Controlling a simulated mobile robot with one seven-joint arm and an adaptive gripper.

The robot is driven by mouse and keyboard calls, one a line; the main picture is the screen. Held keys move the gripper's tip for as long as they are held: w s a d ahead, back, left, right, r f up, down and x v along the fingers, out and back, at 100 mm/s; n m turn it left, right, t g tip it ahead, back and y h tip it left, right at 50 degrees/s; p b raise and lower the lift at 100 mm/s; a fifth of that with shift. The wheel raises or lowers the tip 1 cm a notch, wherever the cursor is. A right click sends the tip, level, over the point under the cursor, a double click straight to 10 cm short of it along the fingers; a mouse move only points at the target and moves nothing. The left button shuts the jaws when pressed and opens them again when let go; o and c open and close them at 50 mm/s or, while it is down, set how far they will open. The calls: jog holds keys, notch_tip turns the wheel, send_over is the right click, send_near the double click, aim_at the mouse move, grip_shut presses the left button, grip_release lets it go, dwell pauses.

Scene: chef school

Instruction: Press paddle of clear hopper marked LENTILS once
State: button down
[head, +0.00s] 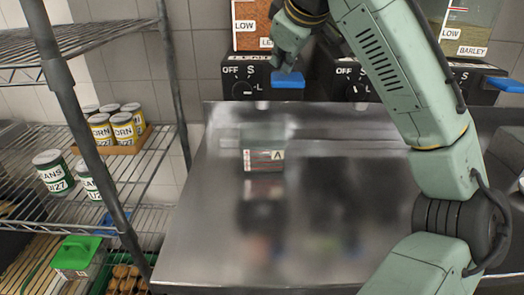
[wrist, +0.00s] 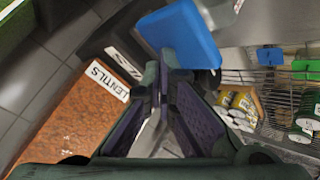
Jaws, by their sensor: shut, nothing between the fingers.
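The clear hopper (head: 253,12) with orange-brown lentils stands at the top of the head view, its label partly hidden by my arm. In the wrist view the hopper (wrist: 70,122) shows at left with the LENTILS label (wrist: 108,80) readable. Its blue paddle (head: 288,80) sticks out from the black dispenser base (head: 240,72); the paddle (wrist: 182,36) also shows in the wrist view, just beyond my fingertips. My gripper (head: 285,66) is shut and empty, just above the paddle. My gripper (wrist: 167,62) also shows in the wrist view. I cannot tell whether it touches the paddle.
A clear container marked A (head: 264,160) stands on the steel counter (head: 330,225) below the paddle. A BARLEY hopper (head: 470,30) with another blue paddle (head: 506,84) is at right. A wire shelf with cans (head: 53,172) stands at left. The counter front is clear.

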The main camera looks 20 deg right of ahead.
aim_at(283, 76)
jog(key=shift+f+b, duration=0.4)
jog(key=shift+f, duration=0.3)
dwell(0.3)
jog(key=shift+r, duration=0.15)
jog(key=shift+r+p, duration=1.5)
jog(key=shift+p, duration=0.05)
notch_tip(283, 76, up, 2)
jog(key=shift+r+p, duration=0.1)
jog(key=shift+p, duration=0.4)
notch_tip(283, 76, up, 4)
jog(key=shift+f, duration=0.1)
